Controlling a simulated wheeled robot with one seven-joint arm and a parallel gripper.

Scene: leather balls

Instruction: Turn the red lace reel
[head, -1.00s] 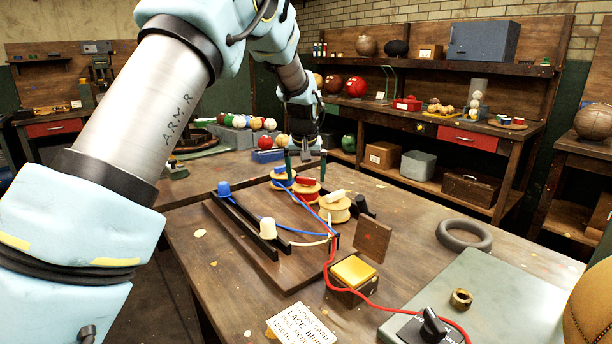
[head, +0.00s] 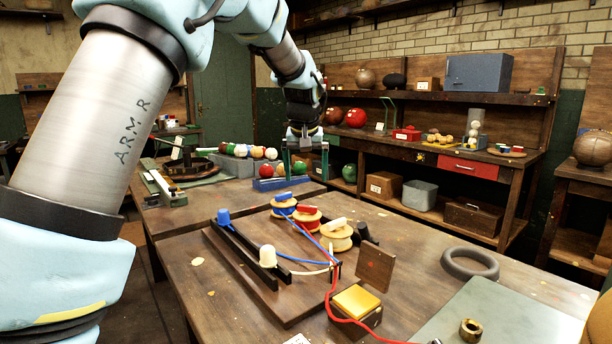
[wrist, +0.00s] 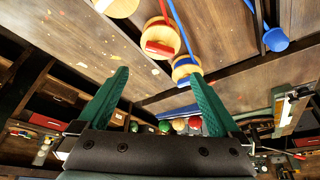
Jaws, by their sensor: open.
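The red lace reel (head: 307,218) is a wooden spool with red lace and a red handle on top. It stands in a row between the blue reel (head: 284,205) and the white reel (head: 337,236). In the wrist view the red reel (wrist: 159,38) is at the top centre, beyond the fingertips. My gripper (head: 303,170) is open and empty, raised above and behind the reels in the head view. Its two green fingers (wrist: 157,82) are wide apart in the wrist view, with nothing between them. Red lace (head: 331,290) runs from the reel toward the front.
A black-railed board with a blue peg (head: 223,217) and a white peg (head: 267,254) lies left of the reels. An upright brown plate (head: 376,265), a yellow pad (head: 356,300) and a grey ring (head: 470,263) are to the right.

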